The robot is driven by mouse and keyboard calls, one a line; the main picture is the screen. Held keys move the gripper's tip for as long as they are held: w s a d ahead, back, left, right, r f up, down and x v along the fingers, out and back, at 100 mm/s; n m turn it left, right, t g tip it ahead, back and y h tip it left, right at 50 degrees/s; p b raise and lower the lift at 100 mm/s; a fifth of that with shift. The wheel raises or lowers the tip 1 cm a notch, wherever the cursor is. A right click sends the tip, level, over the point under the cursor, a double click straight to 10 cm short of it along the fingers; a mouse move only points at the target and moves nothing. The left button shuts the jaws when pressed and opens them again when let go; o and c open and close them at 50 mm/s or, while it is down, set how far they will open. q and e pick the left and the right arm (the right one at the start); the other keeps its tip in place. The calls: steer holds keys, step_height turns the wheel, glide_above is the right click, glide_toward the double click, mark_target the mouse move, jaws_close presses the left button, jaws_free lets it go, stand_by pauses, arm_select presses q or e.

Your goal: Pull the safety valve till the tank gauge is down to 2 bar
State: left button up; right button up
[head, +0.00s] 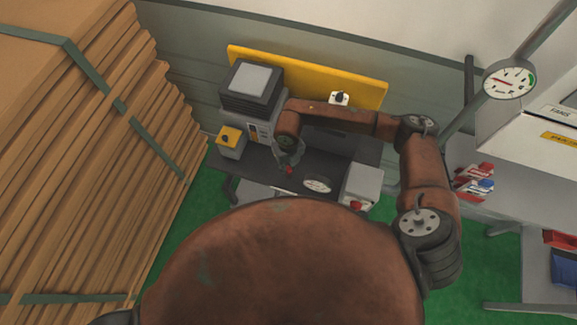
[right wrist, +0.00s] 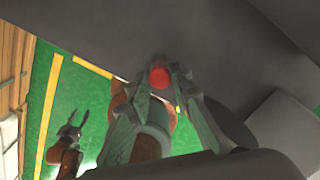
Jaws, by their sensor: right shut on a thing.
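The safety valve shows as a small red knob (head: 289,170) at the dark bench; in the right wrist view the red knob (right wrist: 159,77) is between my fingertips. My right gripper (head: 288,163) reaches down over the bench and is shut on it. A small white dial gauge (head: 318,185) lies just right of the valve; its reading is too small to tell. A larger round gauge (head: 509,80) is at the upper right, with a red needle and a green band. I cannot tell which is the tank gauge. My left gripper (right wrist: 72,122) hangs open and empty in the right wrist view.
A grey machine (head: 252,90) stands behind my right gripper, before a yellow panel (head: 350,75). A yellow-topped box (head: 230,140) is left of it. Stacked cardboard (head: 90,140) fills the left side. A grey box with a red knob (head: 361,187) stands at the bench's right.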

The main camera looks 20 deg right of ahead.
mark_target(288, 168)
jaws_close()
steer(key=shift+r, duration=0.8)
steer(key=o, duration=0.9)
jaws_free()
step_height(288, 168, up, 12)
